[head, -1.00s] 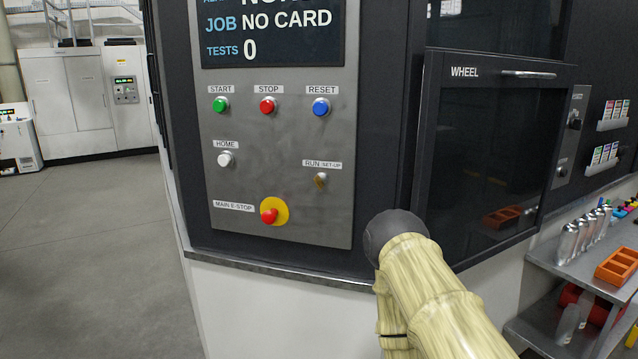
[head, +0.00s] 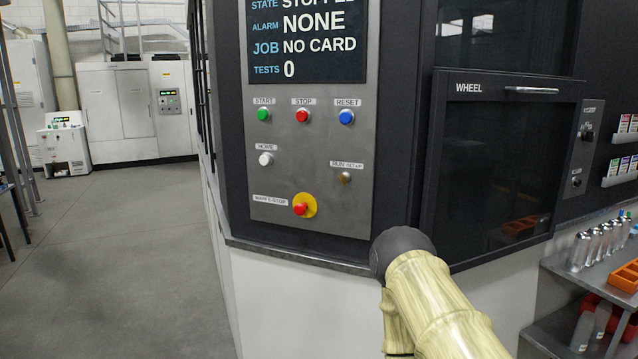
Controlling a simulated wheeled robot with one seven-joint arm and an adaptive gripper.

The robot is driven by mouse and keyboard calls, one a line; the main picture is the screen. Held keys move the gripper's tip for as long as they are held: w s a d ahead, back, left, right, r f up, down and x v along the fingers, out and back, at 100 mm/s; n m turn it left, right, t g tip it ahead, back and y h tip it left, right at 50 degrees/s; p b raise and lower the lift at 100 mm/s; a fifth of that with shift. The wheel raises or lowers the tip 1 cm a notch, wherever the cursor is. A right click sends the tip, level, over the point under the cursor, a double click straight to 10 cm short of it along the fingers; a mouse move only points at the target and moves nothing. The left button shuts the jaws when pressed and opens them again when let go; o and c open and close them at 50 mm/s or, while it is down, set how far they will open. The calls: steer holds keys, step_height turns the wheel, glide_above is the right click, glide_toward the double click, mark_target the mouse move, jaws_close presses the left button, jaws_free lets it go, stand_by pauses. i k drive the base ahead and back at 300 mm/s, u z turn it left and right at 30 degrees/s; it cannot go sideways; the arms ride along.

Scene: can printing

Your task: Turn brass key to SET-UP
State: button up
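The brass key (head: 346,178) sits in the switch labelled RUN and SET-UP, at the lower right of the grey control panel (head: 310,225) in the head view. The key is small, and I cannot tell for sure which label it points to. My arm, in a pale yellow ribbed cover with a dark rounded joint, reaches in from the bottom, below and right of the key. My gripper is out of the picture. Nothing covers the key.
The red main E-stop (head: 300,209) on its yellow base is left of and below the key. START, STOP, RESET (head: 346,117) and HOME (head: 265,159) buttons are above and left. Floor (head: 120,260) is clear at left.

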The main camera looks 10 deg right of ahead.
mark_target(345, 177)
steer(key=u, duration=0.95)
steer(key=i, duration=0.7)
steer(key=z, duration=0.4)
